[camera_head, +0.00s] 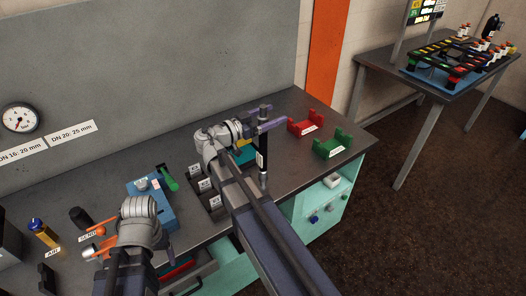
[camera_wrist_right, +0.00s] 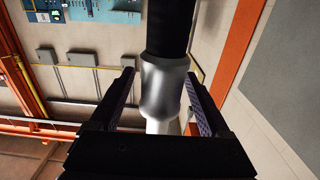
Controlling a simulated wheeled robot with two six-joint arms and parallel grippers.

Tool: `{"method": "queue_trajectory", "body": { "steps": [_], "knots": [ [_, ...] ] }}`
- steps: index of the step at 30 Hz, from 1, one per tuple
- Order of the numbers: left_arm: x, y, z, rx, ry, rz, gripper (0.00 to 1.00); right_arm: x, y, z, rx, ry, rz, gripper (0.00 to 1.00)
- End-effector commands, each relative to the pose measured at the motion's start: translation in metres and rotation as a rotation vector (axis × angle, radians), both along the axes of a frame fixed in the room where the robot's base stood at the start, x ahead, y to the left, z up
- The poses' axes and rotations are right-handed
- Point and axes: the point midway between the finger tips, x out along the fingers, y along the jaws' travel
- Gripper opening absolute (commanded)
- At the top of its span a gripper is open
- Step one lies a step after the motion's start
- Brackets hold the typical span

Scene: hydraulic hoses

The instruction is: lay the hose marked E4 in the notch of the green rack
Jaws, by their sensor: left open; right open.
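A short black hose (camera_head: 264,140) with metal ends and a white tag stands upright in the head view. Its tag is too small to read, so I cannot tell whether it is E4. My right gripper (camera_head: 266,120) is open around its upper part. In the right wrist view the hose's silver end fitting (camera_wrist_right: 163,88) lies between the two open jaws, with gaps visible at the sides. The green rack (camera_head: 332,147) stands empty at the right end of the bench, right of the hose. My left gripper (camera_head: 101,246) is open over the left part of the bench.
A red rack (camera_head: 306,124) stands behind the green one. A teal rack (camera_head: 243,156) is partly hidden by my right arm. Black tagged holders (camera_head: 206,186) and a blue block (camera_head: 152,204) with a green handle stand left of it. A drawer (camera_head: 193,272) is open in front.

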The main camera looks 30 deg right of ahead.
Motion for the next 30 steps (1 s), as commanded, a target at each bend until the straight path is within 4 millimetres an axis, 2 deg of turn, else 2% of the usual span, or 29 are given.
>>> {"method": "queue_trajectory", "body": {
  "steps": [4,25,30],
  "knots": [
    [0.0000,0.0000,0.0000,0.000,0.000,0.000,0.75,0.0002,0.0006,0.0000,0.000,0.000,0.001,0.78],
    [0.0000,0.0000,0.0000,0.000,0.000,0.000,0.75,0.0001,0.0009,0.0000,0.000,0.000,0.001,0.00],
    [0.0000,0.0000,0.0000,0.000,0.000,0.000,0.75,0.0001,0.0010,0.0000,0.000,0.000,0.001,0.00]
  ]
}}
